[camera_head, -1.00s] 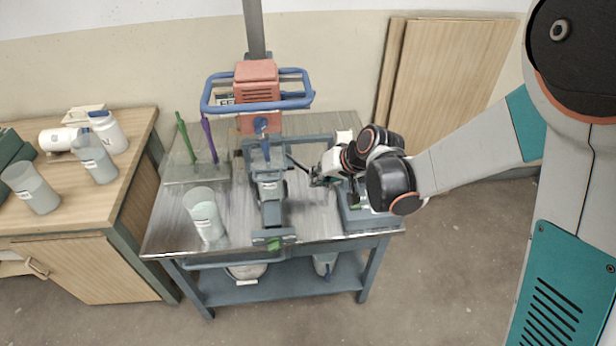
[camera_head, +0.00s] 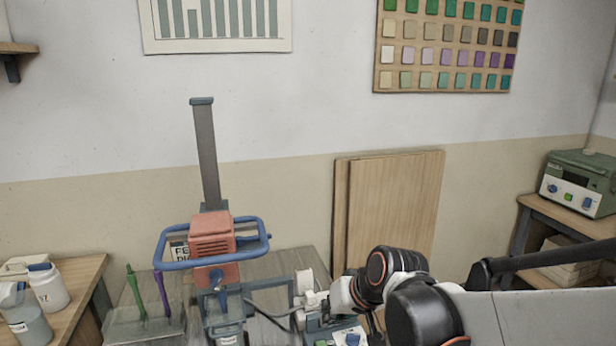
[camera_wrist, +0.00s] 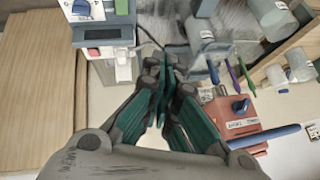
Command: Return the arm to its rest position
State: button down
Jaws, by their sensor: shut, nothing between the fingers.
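My gripper (camera_wrist: 163,78) fills the middle of the wrist view. Its dark, green-sided fingers are shut with their tips together and nothing between them. In the head view my arm reaches in from the lower right, over the right part of the metal-topped bench. The gripper's fingers cannot be made out clearly there. The mixer's red motor head (camera_head: 213,237) with its blue handle loop stands left of my arm, apart from it. It also shows right of the fingers in the wrist view (camera_wrist: 226,112).
A control box (camera_wrist: 103,28) with a knob and buttons lies close to my fingers in the wrist view. Wooden boards (camera_head: 392,215) lean on the wall behind my arm. White jars (camera_head: 48,287) stand on the left table. A green device (camera_head: 580,183) sits at the right.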

jog(key=s+d+r+h, duration=0.2)
jog(key=s+d, duration=0.5)
jog(key=s, duration=0.1)
jog(key=s+d+r+m+t+h, duration=0.1)
jog(key=s+d+r+h, duration=0.1)
jog(key=s+d, duration=0.6)
jog(key=shift+s+d+r+m+t, duration=0.25)
jog(key=shift+r+m+t, duration=0.05)
jog(key=shift+r, duration=0.35)
dwell(0.7)
